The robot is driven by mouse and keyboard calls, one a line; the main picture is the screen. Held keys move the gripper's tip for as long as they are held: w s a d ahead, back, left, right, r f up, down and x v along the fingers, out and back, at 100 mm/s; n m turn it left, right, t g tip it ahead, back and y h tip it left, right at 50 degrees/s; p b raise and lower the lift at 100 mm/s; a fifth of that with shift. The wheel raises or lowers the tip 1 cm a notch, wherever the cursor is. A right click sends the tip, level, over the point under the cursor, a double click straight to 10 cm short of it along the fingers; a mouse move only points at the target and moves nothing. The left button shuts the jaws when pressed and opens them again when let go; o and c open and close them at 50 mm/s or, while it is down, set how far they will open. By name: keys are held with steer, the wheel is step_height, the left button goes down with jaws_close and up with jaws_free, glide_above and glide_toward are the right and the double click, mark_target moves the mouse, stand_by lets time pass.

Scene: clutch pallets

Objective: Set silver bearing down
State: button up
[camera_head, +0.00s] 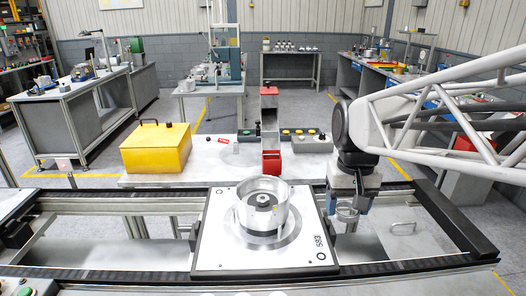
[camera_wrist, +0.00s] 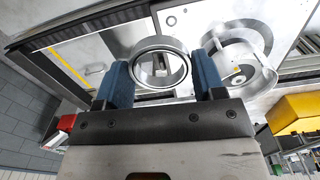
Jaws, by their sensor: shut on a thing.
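The silver bearing is a bright metal ring. In the head view the bearing (camera_head: 347,213) hangs below my gripper (camera_head: 348,203), to the right of the pallet. In the wrist view the bearing (camera_wrist: 160,62) sits between the two blue fingers of my gripper (camera_wrist: 162,78), which is shut on it. The white square pallet (camera_head: 217,255) lies on the conveyor and carries a silver clutch housing (camera_head: 262,204) with a raised round wall and a centre hub. The housing also shows in the wrist view (camera_wrist: 240,75), to the right of the bearing.
Black conveyor rails (camera_head: 100,276) frame the pallet. A yellow box (camera_head: 156,148), a red bin (camera_head: 271,162) and a button panel (camera_head: 300,141) stand on the table behind it. A bare metal plate with a handle (camera_head: 403,228) lies right of the pallet.

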steer(key=s+f, duration=0.6)
steer(key=s, duration=0.4)
steer(key=s+f, duration=0.6)
steer(key=s, duration=0.4)
steer(key=s+f, duration=0.6)
steer(key=s, duration=0.5)
steer(key=shift+a+f+m, duration=0.3)
steer(key=shift+a+f, duration=0.1)
steer(key=shift+a, duration=0.05)
steer(key=shift+s, duration=0.1)
steer(key=shift+w, duration=0.25)
steer(key=shift+w+d+f, duration=0.2)
steer(key=shift+w+f, duration=0.05)
steer(key=shift+w, duration=2.35)
steer(key=shift+w+d+f, duration=0.15)
steer(key=shift+w+f, duration=0.1)
steer(key=shift+w, duration=2.3)
steer(key=shift+w+d+f, duration=0.2)
steer(key=shift+w+f, duration=0.05)
steer(key=shift+w, duration=2.35)
steer(key=shift+f, duration=1.75)
steer(key=shift+f, duration=0.1)
